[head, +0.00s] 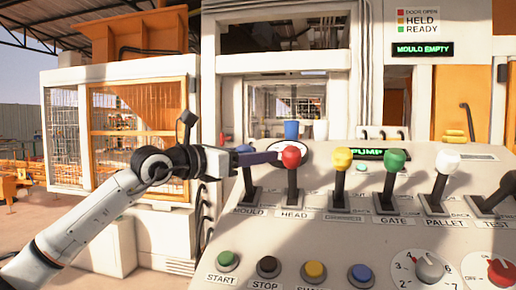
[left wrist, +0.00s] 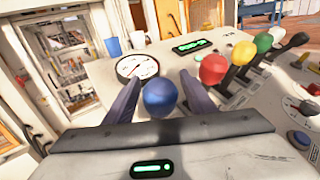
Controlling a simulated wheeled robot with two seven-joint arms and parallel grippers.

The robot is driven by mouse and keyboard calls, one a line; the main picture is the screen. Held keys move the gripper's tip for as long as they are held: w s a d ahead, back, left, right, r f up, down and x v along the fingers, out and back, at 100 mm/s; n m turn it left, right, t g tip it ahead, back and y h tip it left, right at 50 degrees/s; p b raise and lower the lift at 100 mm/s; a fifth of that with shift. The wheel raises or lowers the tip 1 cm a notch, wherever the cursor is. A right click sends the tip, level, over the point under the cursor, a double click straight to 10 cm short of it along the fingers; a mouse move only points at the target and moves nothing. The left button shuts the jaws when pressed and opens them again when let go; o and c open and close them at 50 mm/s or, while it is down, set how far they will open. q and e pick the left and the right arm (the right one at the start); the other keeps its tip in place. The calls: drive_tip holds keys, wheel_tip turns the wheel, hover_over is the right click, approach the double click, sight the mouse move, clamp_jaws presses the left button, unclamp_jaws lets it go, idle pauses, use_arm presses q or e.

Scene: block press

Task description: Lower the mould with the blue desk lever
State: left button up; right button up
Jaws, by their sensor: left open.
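The blue desk lever (head: 249,181) stands at the left end of the lever row, above the label MOULD. Its round blue knob (left wrist: 160,98) shows plainly in the left wrist view, between the two dark fingers. My left gripper (head: 272,158) reaches in from the left at knob height and hides part of the knob in the head view. In the left wrist view the gripper (left wrist: 160,80) is open, with a finger on each side of the knob and small gaps visible. I cannot make out the mould itself. My right gripper is not in view.
The red lever (head: 291,157), labelled HEAD, stands close right of my fingers. Yellow (head: 341,160), green (head: 395,160) and white (head: 446,162) levers follow. Buttons and dials line the front of the desk. A display (head: 422,49) reads MOULD EMPTY. A round gauge (left wrist: 138,67) lies behind the knob.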

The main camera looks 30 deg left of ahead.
use_arm(q)
drive_tip(key=shift+w+d, duration=0.15)
drive_tip(key=shift+w, duration=0.3)
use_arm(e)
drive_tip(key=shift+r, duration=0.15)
use_arm(q)
drive_tip(key=shift+c, duration=0.4)
